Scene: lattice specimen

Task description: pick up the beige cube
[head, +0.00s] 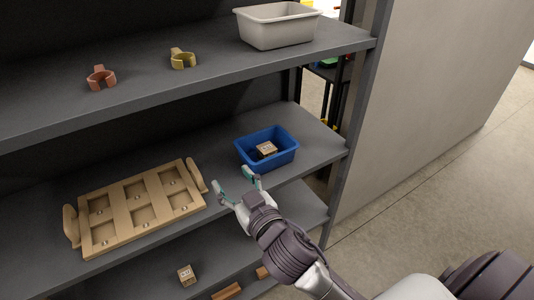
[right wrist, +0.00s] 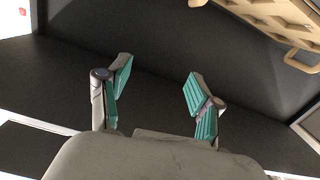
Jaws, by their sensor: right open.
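A beige cube (head: 266,148) with dark markings lies in the blue bin (head: 280,163) on the middle shelf. Something dark lies beside it in the bin. Another beige cube (head: 186,275) with dark markings sits on the lowest visible shelf. My right gripper (head: 234,181) is open and empty, in front of the middle shelf, between the blue bin and the wooden tray. In the right wrist view its teal-padded fingers (right wrist: 158,76) are spread with nothing between them. No cube shows in that view. My left gripper is not in view.
A wooden tray (head: 117,206) with handles and several compartments lies left on the middle shelf. Brown pieces (head: 228,292) lie low down. A shelf post (head: 349,140) stands right.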

